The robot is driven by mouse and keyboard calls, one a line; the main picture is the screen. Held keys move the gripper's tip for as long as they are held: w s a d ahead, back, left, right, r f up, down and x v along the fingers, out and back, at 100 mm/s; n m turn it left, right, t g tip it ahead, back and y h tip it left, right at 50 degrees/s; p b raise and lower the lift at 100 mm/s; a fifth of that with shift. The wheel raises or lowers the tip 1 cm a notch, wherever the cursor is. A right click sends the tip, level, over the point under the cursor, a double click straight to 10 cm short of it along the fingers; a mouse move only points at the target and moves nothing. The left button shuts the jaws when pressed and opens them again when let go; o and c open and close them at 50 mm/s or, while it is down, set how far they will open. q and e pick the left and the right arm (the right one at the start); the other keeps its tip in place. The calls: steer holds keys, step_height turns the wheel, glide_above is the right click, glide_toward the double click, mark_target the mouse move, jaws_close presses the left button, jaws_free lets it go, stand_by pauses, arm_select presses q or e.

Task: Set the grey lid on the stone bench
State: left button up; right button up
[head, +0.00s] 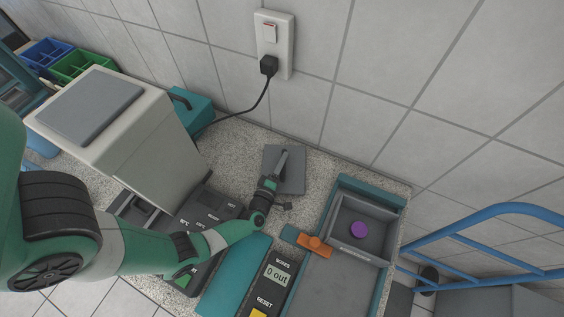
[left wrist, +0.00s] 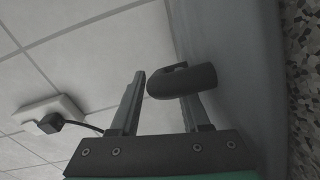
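The grey lid (head: 296,181) is a square plate with a dark raised handle (head: 282,160). It appears to lie flat on the speckled stone bench (head: 240,143), near the wall. My left gripper (head: 275,180) is over the lid, close to its handle. In the left wrist view the gripper's two fingers (left wrist: 162,100) stand well apart, so it is open. There the handle (left wrist: 182,82) crosses in front of the right finger's tip, and its end is close to the left finger. Whether it touches them I cannot tell. My right gripper is not in view.
A beige box-shaped machine (head: 165,130) with a grey top panel stands left of the lid. A black cable (head: 262,97) runs to the wall socket.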

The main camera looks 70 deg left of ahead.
arm_select(q)
steer(key=shift+o, duration=0.2)
steer(key=shift+r, duration=0.15)
steer(key=shift+s+d+r+p, duration=0.1)
steer(key=shift+d+r+p, duration=0.05)
steer(key=shift+p, duration=0.15)
steer(key=p+v, duration=0.2)
steer(key=v, duration=0.8)
steer(key=shift+d, duration=0.2)
steer(key=shift+s+d, duration=0.4)
steer(key=shift+s, duration=0.2)
steer(key=shift+w, duration=0.1)
